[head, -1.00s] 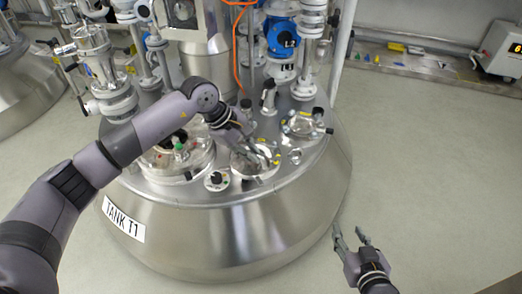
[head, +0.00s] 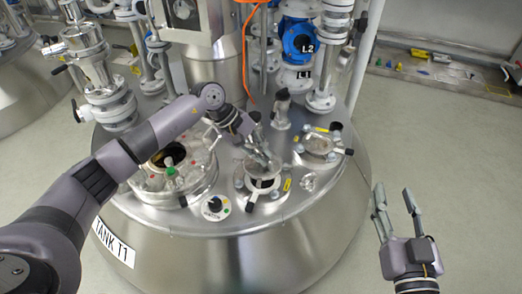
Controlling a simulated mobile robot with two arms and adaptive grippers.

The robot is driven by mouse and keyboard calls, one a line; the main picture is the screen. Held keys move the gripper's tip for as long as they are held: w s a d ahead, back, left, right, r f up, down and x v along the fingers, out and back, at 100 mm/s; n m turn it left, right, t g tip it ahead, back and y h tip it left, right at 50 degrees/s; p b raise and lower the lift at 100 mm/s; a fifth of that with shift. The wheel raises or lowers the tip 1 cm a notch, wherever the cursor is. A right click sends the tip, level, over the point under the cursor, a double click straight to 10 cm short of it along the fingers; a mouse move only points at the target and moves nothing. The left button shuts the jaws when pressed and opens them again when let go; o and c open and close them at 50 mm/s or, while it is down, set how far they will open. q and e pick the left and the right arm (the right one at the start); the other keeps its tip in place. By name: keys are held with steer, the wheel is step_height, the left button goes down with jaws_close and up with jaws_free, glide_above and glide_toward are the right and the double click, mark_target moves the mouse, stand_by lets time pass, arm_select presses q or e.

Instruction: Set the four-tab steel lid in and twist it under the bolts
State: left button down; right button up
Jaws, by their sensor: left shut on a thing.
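The small port (head: 243,186) on top of the steel tank shows a dark opening inside a bright ring, with bolts around it. My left gripper (head: 262,158) reaches in from the left above the back of this port. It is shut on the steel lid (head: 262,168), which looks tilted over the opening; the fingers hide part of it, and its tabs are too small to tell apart. I cannot tell whether the lid touches the ring. My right gripper (head: 394,200) is open and empty, in front of the floor to the right of the tank.
A larger round hatch (head: 165,182) stands left of the port, and another clamped cover (head: 318,146) stands right of it. A black knob (head: 214,205) is at the front. Blue valve L2 (head: 298,38) and pipes rise behind.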

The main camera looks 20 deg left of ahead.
mark_target(261, 165)
arm_select(q)
step_height(261, 165, down, 5)
steer(key=shift+f+b, duration=0.1)
steer(key=shift+b, duration=0.8)
steer(key=shift+f+b, duration=0.3)
steer(key=shift+b, duration=0.1)
steer(key=shift+f, duration=0.15)
arm_select(e)
steer(key=s+r+t+y, duration=0.3)
steer(key=s+r+t, duration=0.2)
steer(key=r+t, duration=0.3)
steer(key=shift+s+r+t, duration=0.3)
steer(key=shift+s+r, duration=0.05)
steer(key=shift+r, duration=1.85)
steer(key=shift+a, duration=0.1)
